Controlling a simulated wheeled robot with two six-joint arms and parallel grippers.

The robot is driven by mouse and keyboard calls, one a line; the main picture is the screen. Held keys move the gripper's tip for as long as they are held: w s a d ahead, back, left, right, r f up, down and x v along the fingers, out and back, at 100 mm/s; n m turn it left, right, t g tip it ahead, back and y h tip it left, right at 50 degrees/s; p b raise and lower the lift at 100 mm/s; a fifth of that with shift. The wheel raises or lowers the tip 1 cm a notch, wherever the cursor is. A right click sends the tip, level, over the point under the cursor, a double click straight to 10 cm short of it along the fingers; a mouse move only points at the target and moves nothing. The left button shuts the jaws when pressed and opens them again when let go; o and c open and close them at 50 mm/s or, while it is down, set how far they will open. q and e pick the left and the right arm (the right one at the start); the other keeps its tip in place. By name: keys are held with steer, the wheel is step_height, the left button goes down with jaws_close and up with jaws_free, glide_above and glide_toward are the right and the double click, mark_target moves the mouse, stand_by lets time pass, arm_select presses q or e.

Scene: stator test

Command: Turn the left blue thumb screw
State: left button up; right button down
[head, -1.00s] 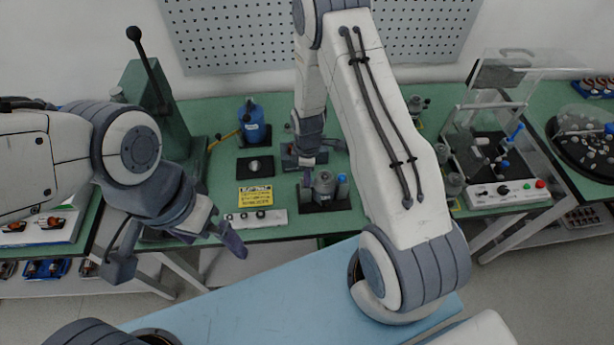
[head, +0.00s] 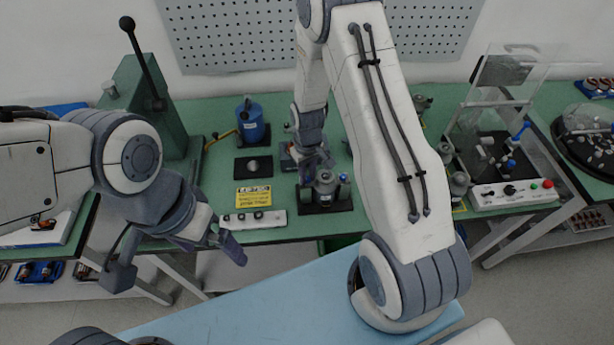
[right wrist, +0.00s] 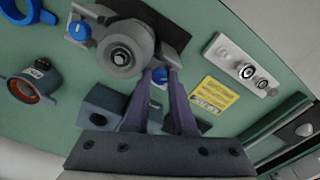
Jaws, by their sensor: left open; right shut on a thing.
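A grey stator fixture (head: 325,188) with a round metal body stands on a dark base on the green bench; it also shows in the right wrist view (right wrist: 124,48). The left blue thumb screw (right wrist: 159,75) sits at the fixture's side, between the fingertips of my right gripper (right wrist: 162,77), which is shut on it. In the head view the gripper largely hides this screw. The other blue thumb screw (right wrist: 79,31) is on the fixture's far side and free. My left gripper (head: 226,246) is open and empty in front of the bench edge.
A green lever press (head: 150,105) stands further left. A control box (head: 515,193) is at the right.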

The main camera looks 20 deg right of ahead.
steer(key=m+b, duration=0.1)
steer(key=m, duration=0.3)
steer(key=shift+m, duration=0.3)
steer(key=m, duration=0.3)
steer(key=shift+m+b, duration=0.4)
steer(key=m, duration=0.4)
steer(key=shift+b, duration=0.35)
steer(key=shift+m, duration=2)
steer(key=c, duration=0.7)
jaws_free()
